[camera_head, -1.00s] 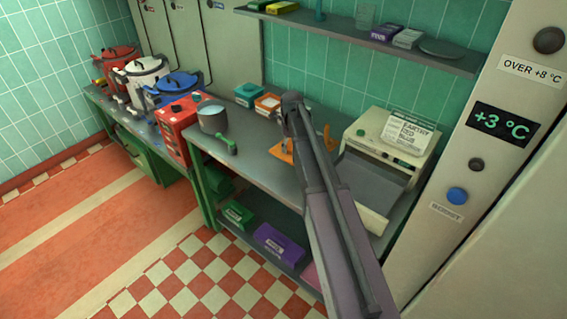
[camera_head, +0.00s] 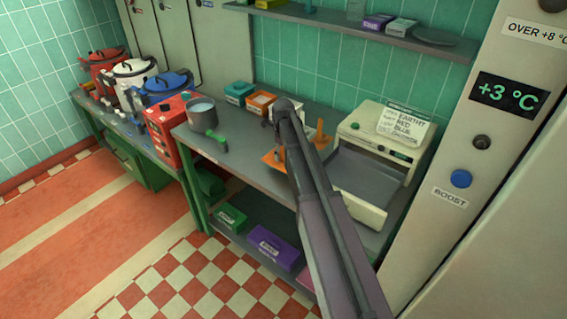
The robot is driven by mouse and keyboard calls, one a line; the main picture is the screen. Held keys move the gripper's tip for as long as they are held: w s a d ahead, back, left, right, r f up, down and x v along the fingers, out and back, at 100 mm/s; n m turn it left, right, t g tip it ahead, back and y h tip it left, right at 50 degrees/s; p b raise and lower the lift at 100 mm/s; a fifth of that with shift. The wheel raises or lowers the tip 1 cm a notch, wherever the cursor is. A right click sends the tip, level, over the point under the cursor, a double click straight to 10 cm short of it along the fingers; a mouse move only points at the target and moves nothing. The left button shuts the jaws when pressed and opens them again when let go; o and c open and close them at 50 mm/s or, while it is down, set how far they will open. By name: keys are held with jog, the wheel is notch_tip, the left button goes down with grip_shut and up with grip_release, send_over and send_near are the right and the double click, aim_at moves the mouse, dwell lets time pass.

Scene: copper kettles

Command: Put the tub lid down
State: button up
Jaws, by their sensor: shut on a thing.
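My arm (camera_head: 318,210) rises from the bottom right and its far end (camera_head: 285,108) is over the back of the grey worktop (camera_head: 245,160). The arm covers what lies beyond that end, so I cannot make out my gripper or a lid in it. A teal tub (camera_head: 238,93) and an orange tub (camera_head: 259,104) with a pale top stand at the back of the worktop, left of my arm's end. Orange pieces show on both sides of my arm, a flat one at left (camera_head: 272,159) and an upright one at right (camera_head: 320,139); I cannot tell whether they join.
A grey pot (camera_head: 203,115) with a green handle stands at the worktop's left, beside a red box (camera_head: 172,130). A cream machine (camera_head: 380,135) with a paper note stands at right. Red, white and blue kettles line the left bench. A shelf (camera_head: 355,32) hangs above.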

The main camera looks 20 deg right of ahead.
aim_at(283, 160)
jog(key=shift+f+b, duration=1.85)
jog(key=shift+b, duration=0.05)
jog(key=shift+f, duration=0.2)
jog(key=o, duration=1)
jog(key=shift+c, duration=0.2)
jog(key=shift+r, duration=0.2)
notch_tip(283, 160, up, 12)
jog(key=p, duration=1.2)
